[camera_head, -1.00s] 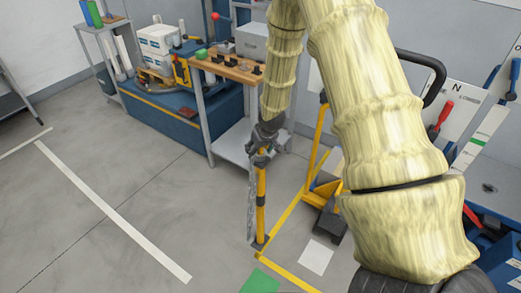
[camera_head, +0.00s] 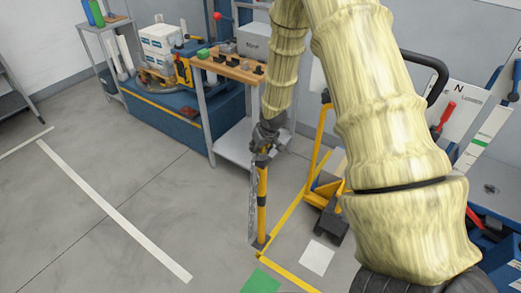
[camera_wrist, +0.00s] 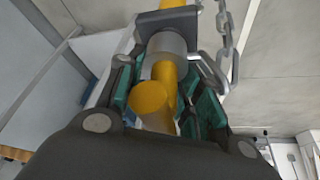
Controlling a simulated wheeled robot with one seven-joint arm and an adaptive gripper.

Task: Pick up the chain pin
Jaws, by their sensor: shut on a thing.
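The chain pin (camera_wrist: 152,106) shows in the wrist view as a yellow rod with its round end toward the camera. My gripper (camera_wrist: 168,110) is shut on it, with teal pads on both sides. A grey collar and a dark plate lie just beyond the pads. A metal chain (camera_wrist: 228,35) hangs beside them on a ring. In the head view my gripper (camera_head: 264,142) is at the top of a yellow post (camera_head: 262,188) with a dark band, and the chain hangs along its left side. The pin is mostly hidden there, and I cannot tell whether it is clear of the post.
A wooden-topped bench (camera_head: 232,68) stands behind the post, with a grey lower shelf close to my gripper. A yellow-framed cart (camera_head: 318,185) stands to the right. Yellow floor lines run around the post's foot. The floor at left is clear.

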